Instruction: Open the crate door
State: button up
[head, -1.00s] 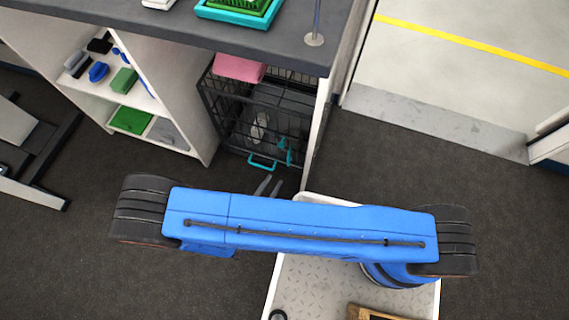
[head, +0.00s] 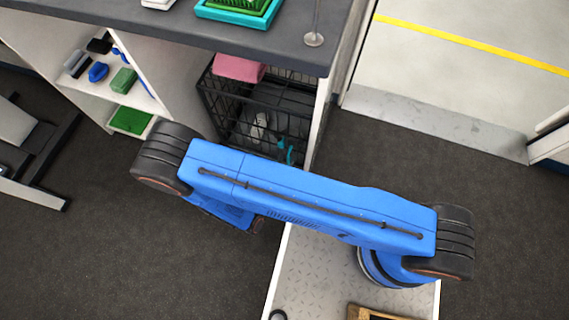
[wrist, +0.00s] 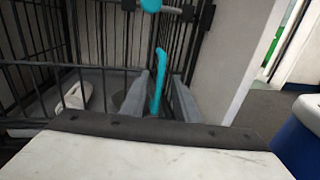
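The black wire crate (head: 222,112) stands under the counter, and its barred front looks shut. Teal latch parts (head: 283,146) show on the right of its front in the head view. In the wrist view, a round teal knob (wrist: 150,5) sits at the top beside a grey bolt. Below it an upright teal piece (wrist: 159,75) stands between the two grey fingers of my gripper (wrist: 159,98). The fingers look apart, with a gap around the teal piece. Whether they touch it is unclear. My arm hides the gripper and the crate's lower front in the head view.
A folded pink cloth (head: 238,68) lies on the crate. A pale object (wrist: 76,95) lies inside. A white side panel (wrist: 222,60) stands close on the right. Shelves with brushes (head: 98,72) are at left. Dark floor (head: 400,155) is free to the right.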

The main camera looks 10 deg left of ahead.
grip_shut()
jog(key=shift+s, duration=0.1)
